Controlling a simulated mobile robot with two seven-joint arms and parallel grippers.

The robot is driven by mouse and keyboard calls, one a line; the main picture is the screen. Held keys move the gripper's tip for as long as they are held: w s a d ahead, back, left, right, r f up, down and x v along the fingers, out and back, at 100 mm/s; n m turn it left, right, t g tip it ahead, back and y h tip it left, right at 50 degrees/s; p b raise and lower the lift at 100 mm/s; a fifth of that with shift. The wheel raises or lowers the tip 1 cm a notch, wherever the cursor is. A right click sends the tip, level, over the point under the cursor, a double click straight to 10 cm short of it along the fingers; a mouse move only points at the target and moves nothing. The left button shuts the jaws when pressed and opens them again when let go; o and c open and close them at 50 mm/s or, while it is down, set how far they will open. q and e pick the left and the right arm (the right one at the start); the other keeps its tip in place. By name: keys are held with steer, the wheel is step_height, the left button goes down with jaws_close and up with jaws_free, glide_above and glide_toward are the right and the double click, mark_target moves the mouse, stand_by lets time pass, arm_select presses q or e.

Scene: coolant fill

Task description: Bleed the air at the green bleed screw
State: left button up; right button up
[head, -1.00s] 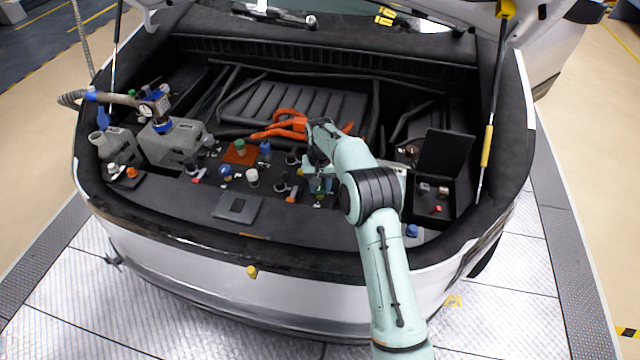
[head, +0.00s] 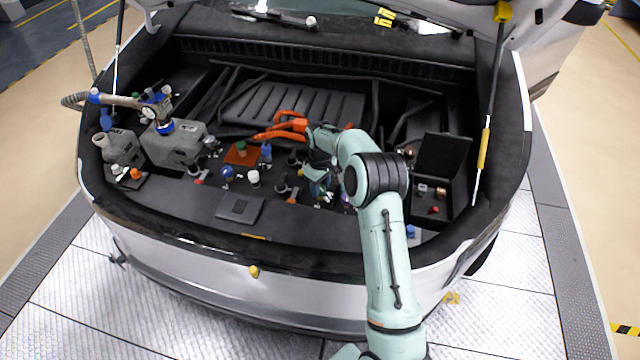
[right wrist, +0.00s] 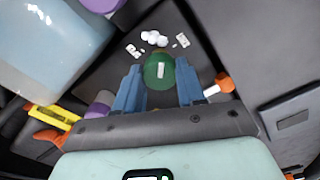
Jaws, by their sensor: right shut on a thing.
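The green bleed screw (right wrist: 160,70) shows in the right wrist view as a round green knob with a white bar across its top. My right gripper (right wrist: 159,88) has its two blue fingers on either side of this knob and is shut on it. In the head view my right gripper (head: 317,182) is low over the front shelf of the car's open compartment, right of centre. There the hand mostly hides the screw. My left gripper is not in view.
Small white pieces (right wrist: 153,39) lie just beyond the knob; an orange cap (right wrist: 222,84) sits to its right. In the head view, orange cables (head: 285,128) run behind the hand, an open black box (head: 443,155) stands right, and a grey tank (head: 176,143) left.

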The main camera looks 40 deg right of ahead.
steer(key=n, duration=0.3)
steer(key=shift+n, duration=2.2)
steer(key=o, duration=1.1)
steer(key=shift+c, duration=0.2)
step_height(320, 180, up, 14)
steer(key=shift+f, duration=0.25)
steer(key=shift+s+f, duration=0.1)
